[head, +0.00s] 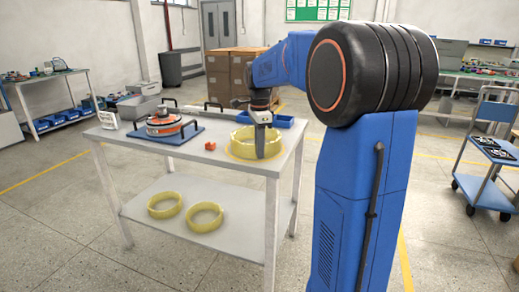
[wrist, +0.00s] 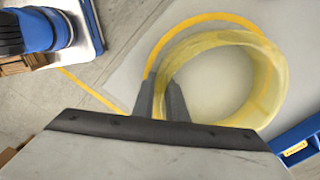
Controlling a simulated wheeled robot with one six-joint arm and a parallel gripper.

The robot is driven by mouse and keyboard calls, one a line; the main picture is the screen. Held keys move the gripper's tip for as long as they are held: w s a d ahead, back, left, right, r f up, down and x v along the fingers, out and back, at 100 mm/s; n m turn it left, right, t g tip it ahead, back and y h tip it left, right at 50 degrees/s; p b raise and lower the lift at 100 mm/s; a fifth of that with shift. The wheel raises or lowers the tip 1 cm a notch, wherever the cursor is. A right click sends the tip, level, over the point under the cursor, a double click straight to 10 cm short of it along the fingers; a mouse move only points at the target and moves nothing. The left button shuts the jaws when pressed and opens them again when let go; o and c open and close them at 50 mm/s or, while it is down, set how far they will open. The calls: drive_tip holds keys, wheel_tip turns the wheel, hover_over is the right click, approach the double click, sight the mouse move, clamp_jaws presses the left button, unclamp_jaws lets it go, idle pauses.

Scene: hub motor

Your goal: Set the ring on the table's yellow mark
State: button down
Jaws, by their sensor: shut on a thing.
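A pale yellow ring (head: 242,143) is at the right part of the white table in the head view. My gripper (head: 260,150) points down and is shut on the ring's wall. In the wrist view, my gripper's fingers (wrist: 160,97) pinch the left side of the ring (wrist: 268,85). The yellow mark (wrist: 205,17) is a circular line on the tabletop, showing as an arc beyond the ring's upper left edge. The ring overlaps the mark but looks off-centre from it. The rest of the mark is hidden or seen through the ring. I cannot tell whether the ring touches the table.
The table (head: 120,134) also holds a motor part on a blue board (head: 165,134), a small orange block (head: 210,145) and a blue bin (head: 283,121). Two more yellow rings (head: 165,205) (head: 205,217) lie on its lower shelf. A blue cart (head: 485,190) stands at right.

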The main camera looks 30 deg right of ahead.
drive_tip(key=c, duration=1.8)
unclamp_jaws()
drive_tip(key=shift+f, duration=0.1)
drive_tip(key=shift+o, duration=0.2)
wheel_tip(320, 180, up, 12)
drive_tip(key=s+a+f+n+t, duration=0.1)
drive_tip(key=s+a+f+n, duration=0.3)
drive_tip(key=s, duration=0.3)
drive_tip(key=s+a+f+n+t, duration=0.1)
drive_tip(key=s+a+f+n, duration=0.2)
drive_tip(key=s+a+n, duration=0.4)
drive_tip(key=s+a+f+n+t, duration=0.1)
drive_tip(key=s+a+f+n, duration=0.2)
drive_tip(key=s, duration=0.5)
drive_tip(key=s+a+f+n+t, duration=0.1)
drive_tip(key=s+f+n, duration=0.6)
drive_tip(key=s+f, duration=0.2)
drive_tip(key=shift+s+a+f+t, duration=0.2)
drive_tip(key=shift+f+t, duration=0.2)
drive_tip(key=shift+f, duration=0.05)
